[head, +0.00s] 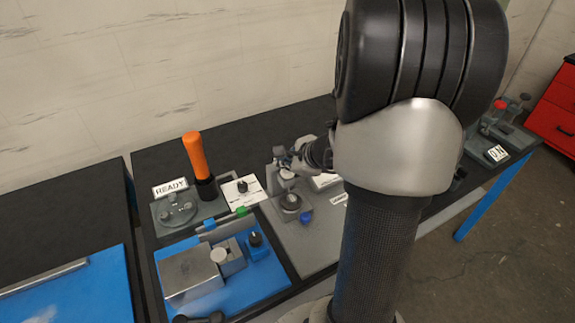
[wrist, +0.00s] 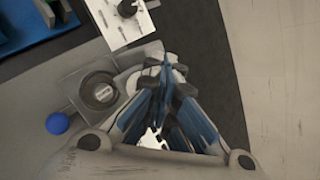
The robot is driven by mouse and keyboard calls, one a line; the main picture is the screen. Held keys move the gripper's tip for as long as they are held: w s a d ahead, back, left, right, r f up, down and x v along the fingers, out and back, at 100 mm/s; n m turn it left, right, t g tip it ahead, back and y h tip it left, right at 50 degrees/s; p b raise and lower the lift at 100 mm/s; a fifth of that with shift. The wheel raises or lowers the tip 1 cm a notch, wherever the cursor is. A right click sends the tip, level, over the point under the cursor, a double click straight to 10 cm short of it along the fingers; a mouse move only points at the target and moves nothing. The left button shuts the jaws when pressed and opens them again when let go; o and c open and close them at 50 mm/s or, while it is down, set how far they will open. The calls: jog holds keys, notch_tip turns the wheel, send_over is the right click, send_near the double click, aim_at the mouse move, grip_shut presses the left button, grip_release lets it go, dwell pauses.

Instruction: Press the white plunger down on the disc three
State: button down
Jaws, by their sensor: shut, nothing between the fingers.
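A small grey press stand (head: 278,183) stands on the grey plate, with a round disc in a dark ring (head: 291,202) at its base. A pale plunger-like part (head: 287,174) shows above the disc in the head view. My gripper (head: 284,158) is at the top of the stand, fingers together; whether it touches the plunger I cannot tell. In the wrist view the closed fingertips (wrist: 167,65) lie to the right of the ringed disc (wrist: 100,92), which bears a small pale label I cannot read. The gripper hides part of the stand there.
A blue ball knob (head: 306,216) sticks out beside the stand. To the left are an orange-handled tool (head: 193,157), a READY sign (head: 170,187), a white card (head: 242,190) and a blue tray (head: 180,309) with metal blocks. My arm hides the bench's middle.

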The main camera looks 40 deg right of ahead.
jog(key=shift+f+b, duration=0.65)
dwell(0.4)
jog(key=shift+s+a+f+b, duration=0.2)
jog(key=shift+s+f+b, duration=0.1)
jog(key=shift+f+b, duration=0.2)
dwell(0.8)
jog(key=shift+w+d+r+p, duration=0.1)
jog(key=shift+w+r+p, duration=0.05)
jog(key=shift+r+p, duration=0.35)
jog(key=shift+w+d+r+p, duration=0.1)
jog(key=shift+r+p, duration=0.35)
jog(key=shift+r, duration=0.05)
jog(key=shift+w+r+p, duration=0.1)
jog(key=shift+r+p, duration=0.9)
jog(key=shift+r, duration=0.5)
notch_tip(320, 180, up, 5)
jog(key=p, duration=0.4)
